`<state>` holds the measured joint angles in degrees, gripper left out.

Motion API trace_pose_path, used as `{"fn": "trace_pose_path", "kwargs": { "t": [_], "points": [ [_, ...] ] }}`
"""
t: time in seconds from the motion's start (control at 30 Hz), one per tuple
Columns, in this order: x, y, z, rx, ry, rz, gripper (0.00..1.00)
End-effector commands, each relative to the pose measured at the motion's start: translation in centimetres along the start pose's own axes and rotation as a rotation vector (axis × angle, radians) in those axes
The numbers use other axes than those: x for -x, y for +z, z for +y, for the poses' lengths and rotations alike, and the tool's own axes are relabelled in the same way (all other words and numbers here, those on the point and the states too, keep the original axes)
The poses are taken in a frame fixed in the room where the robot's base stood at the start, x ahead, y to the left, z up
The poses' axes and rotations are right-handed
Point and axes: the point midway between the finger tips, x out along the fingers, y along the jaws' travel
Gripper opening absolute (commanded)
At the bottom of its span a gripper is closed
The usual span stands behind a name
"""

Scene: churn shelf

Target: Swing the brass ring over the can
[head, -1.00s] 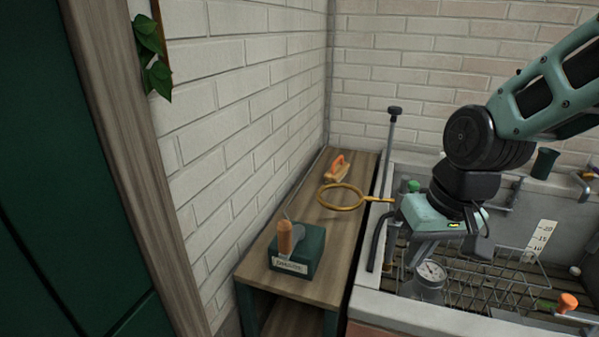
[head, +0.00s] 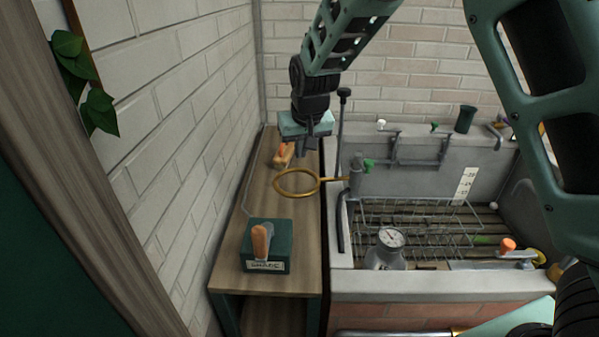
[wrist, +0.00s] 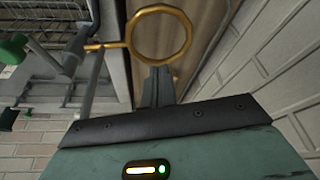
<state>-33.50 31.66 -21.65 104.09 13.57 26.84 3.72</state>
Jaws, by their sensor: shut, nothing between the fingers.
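The brass ring (head: 275,184) sticks out to the left from a grey post at the trough's left wall and hangs over the wooden shelf. It also shows at the top of the wrist view (wrist: 189,38). A grey metal can (head: 380,262) with a dial on top stands inside the trough, to the right of and nearer than the ring. The ring is not over it. My gripper (head: 306,149) is shut and empty, pointing down just behind the ring. In the wrist view its closed fingers (wrist: 157,82) lie beside the ring's rim, and contact cannot be told.
A green box (head: 285,236) with an orange handle stands at the shelf's front. An orange-handled tool (head: 283,156) lies at its back. A wire rack (head: 430,220) fills much of the trough. A tall dark rod (head: 341,130) rises near the gripper. A brick wall borders the shelf.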

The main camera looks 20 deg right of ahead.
Motion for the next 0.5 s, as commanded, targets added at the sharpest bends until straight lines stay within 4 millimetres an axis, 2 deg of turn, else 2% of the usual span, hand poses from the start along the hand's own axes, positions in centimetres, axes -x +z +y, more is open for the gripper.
{"fn": "trace_pose_path", "kwargs": {
  "t": [0.17, 0.5],
  "points": [
    [-2.3, 0.1, 0.1, -0.001, 0.003, -0.005, 0.00],
    [-9.1, 0.1, 0.1, 0.000, 0.002, -0.005, 0.00]
  ]
}}
